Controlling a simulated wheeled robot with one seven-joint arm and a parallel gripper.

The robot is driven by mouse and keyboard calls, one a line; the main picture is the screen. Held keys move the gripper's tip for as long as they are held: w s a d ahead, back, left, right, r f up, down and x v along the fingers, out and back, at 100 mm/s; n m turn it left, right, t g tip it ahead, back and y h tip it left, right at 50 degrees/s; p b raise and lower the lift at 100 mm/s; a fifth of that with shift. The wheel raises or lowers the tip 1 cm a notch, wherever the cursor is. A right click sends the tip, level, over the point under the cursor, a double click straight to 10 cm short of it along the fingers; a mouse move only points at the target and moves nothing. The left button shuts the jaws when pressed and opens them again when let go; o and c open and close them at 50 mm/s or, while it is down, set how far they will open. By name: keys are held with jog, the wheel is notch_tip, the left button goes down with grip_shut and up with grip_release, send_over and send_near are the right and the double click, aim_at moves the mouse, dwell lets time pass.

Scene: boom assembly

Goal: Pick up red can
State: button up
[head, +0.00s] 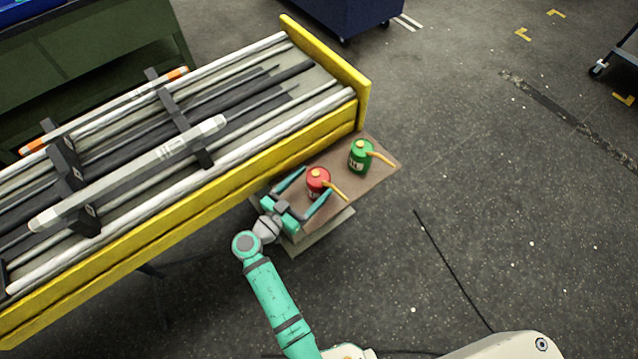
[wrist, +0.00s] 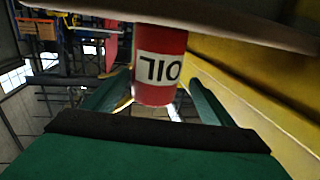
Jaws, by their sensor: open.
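The red can (head: 317,181) is a small oil can with a yellow cap and a yellow spout pointing to the lower right. It stands on a small brown table (head: 341,208). My gripper (head: 307,186) is open, with one finger on each side of the can. In the wrist view the red can (wrist: 160,68) appears upside down, with a white label reading OIL, between the two green fingers (wrist: 156,98). I cannot tell whether either finger touches it.
A green can (head: 361,158) with a yellow spout stands behind and right of the red can on the same table. A yellow-edged rack (head: 362,100) holding long rods stands close along the table's left side. The floor to the right is mostly clear.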

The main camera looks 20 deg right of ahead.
aim_at(327, 173)
jog(key=shift+s+d+x, duration=0.1)
jog(key=shift+s+x, duration=0.05)
jog(key=shift+x, duration=0.85)
jog(key=shift+s+d+x, duration=0.1)
jog(key=shift+x, duration=0.9)
jog(key=shift+s+d+x, duration=0.1)
jog(key=shift+s+x, duration=0.05)
jog(key=shift+x, duration=0.85)
jog(key=shift+a, duration=0.1)
jog(key=shift+c, duration=0.7)
jog(key=c, duration=1.2)
